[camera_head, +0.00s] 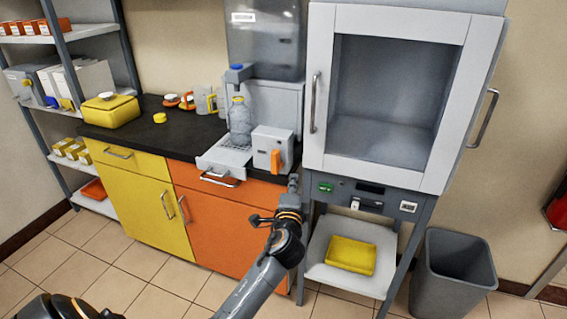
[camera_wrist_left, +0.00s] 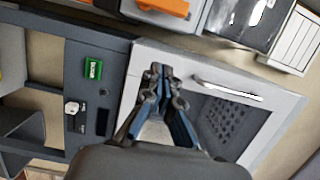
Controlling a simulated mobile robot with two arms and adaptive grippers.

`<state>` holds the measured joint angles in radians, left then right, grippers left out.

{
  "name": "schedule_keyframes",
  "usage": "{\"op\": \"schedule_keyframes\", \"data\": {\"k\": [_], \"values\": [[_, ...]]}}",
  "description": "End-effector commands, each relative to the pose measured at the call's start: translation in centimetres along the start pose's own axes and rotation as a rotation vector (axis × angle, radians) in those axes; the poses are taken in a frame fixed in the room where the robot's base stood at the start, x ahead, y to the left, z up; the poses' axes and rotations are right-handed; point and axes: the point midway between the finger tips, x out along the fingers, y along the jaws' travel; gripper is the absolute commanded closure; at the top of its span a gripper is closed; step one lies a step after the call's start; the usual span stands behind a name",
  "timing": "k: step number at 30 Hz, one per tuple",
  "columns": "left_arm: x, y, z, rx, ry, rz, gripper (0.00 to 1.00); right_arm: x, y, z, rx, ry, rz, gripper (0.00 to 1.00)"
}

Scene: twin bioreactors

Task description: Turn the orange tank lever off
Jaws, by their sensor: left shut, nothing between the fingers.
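The orange lever (camera_head: 276,161) hangs down on the front of a white box (camera_head: 266,142) at the right end of the black counter. The large grey tank (camera_head: 265,45) stands above and behind it. My left gripper (camera_head: 294,180) is just below and right of the lever, apart from it, near the counter's right end. In the left wrist view my gripper (camera_wrist_left: 160,70) is shut and empty, and an orange piece (camera_wrist_left: 166,6), probably the lever, shows at the top edge, beyond the fingertips. My right gripper is not in view.
A clear bottle (camera_head: 240,122) stands on the dispenser left of the box, above a pulled-out tray (camera_head: 222,172). The white-framed cabinet (camera_head: 390,95) stands close on the right of my gripper. A yellow box (camera_head: 110,110) and small containers sit on the counter's left part.

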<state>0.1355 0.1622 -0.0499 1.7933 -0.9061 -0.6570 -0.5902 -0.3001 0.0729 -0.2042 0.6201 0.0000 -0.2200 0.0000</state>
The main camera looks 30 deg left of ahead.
Motion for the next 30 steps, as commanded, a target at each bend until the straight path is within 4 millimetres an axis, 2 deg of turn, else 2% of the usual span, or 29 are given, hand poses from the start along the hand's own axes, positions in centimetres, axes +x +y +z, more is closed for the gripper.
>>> {"op": "schedule_keyframes", "data": {"k": [6,13,16,21,30], "values": [[4.4,-0.2,0.1,-0.001,-0.001,-0.002,1.00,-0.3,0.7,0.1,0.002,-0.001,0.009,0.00],[8.4,-0.1,0.0,-0.001,-0.001,0.000,1.00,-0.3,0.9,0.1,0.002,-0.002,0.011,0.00],[8.7,-0.2,1.8,0.003,-0.002,0.001,1.00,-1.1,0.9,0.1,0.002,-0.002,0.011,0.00],[9.1,-0.1,3.4,0.000,-0.001,0.001,1.00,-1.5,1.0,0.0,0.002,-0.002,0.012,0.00],[9.2,0.0,3.9,-0.001,0.001,0.000,1.00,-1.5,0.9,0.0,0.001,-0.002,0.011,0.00]]}}
